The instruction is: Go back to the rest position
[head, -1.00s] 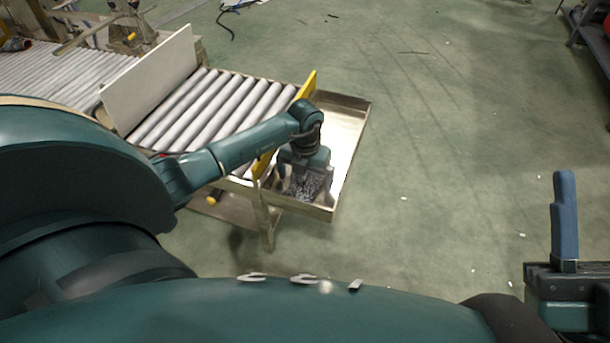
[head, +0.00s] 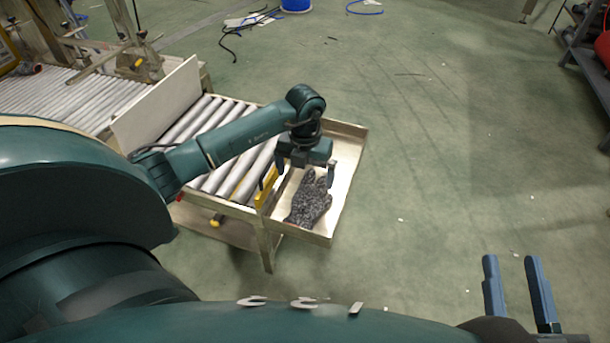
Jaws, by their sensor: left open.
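My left gripper (head: 305,175) hangs over the tray at the end of the conveyor. Its two blue fingers are apart with nothing between them. A dark grey speckled glove (head: 311,203) lies flat in the shallow metal tray (head: 348,165), below and just in front of this gripper. My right gripper (head: 518,285) is at the lower right, over open floor. Its two blue fingers point up in the picture, apart and empty.
The roller conveyor (head: 205,120) runs left from the tray, with a white upright panel (head: 158,105) and a yellow bar (head: 266,187) on it. A blue bucket (head: 296,5) and cables stand behind. A shelf (head: 590,60) is at far right. The green floor between is clear.

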